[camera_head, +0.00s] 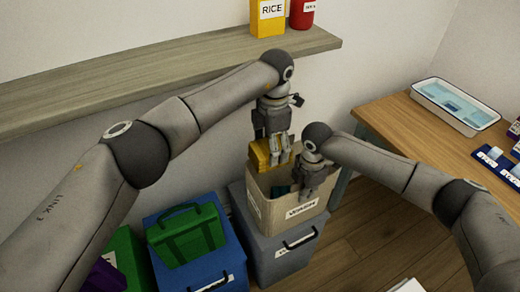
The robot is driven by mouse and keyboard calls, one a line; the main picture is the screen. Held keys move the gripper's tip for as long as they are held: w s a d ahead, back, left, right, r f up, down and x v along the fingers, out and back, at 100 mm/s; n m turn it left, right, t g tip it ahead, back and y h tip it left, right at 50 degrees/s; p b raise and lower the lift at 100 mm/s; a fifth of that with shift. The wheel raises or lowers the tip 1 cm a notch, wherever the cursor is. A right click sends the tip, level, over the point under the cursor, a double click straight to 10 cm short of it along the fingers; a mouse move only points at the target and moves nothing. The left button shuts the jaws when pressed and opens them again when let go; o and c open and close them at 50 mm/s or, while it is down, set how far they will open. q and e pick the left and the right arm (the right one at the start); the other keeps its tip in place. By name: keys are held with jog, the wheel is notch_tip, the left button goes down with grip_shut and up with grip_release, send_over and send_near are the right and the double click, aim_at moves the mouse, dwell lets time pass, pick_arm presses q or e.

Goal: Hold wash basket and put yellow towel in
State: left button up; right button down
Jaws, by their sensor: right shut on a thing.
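The beige wash basket (268,212), with a white label on its front, stands on a grey lidded bin. The yellow towel (260,154) is at the basket's back left, at and above the rim; its lower part is hidden. My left gripper (279,160) points down over the back of the basket, right at the towel, with its fingers apart. My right gripper (309,194) is shut on the basket's right front rim. Something dark blue (281,190) shows inside the basket.
A blue bin (205,268) with a green bag (187,235) on it stands left of the grey bin (285,250). A wooden table (395,130) with a white tray (455,105) is at the right. A wall shelf (150,85) runs above left. Floor at the right front is mostly clear.

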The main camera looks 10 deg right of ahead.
pick_arm(q)
jog(key=shift+w+d+r+n, duration=0.15)
jog(key=shift+d, duration=0.25)
jog(key=shift+w+d+r+n, duration=0.1)
jog(key=shift+d+n, duration=0.05)
jog(key=shift+d, duration=0.2)
jog(key=shift+c, duration=0.9)
jog(key=shift+s+f, duration=0.1)
jog(key=shift+f, duration=0.4)
jog(key=shift+c, duration=1.3)
jog(key=shift+s+d+f, duration=0.1)
jog(key=shift+f, duration=0.65)
notch_tip(320, 180, down, 2)
jog(key=shift+f, duration=0.1)
jog(key=shift+c, duration=0.3)
jog(key=shift+f, duration=1.15)
pick_arm(e)
jog(key=shift+s+a, duration=0.2)
jog(key=shift+a, duration=0.45)
pick_arm(q)
jog(key=o, duration=1.7)
pick_arm(e)
jog(key=shift+w+d, duration=0.1)
jog(key=shift+d, duration=0.05)
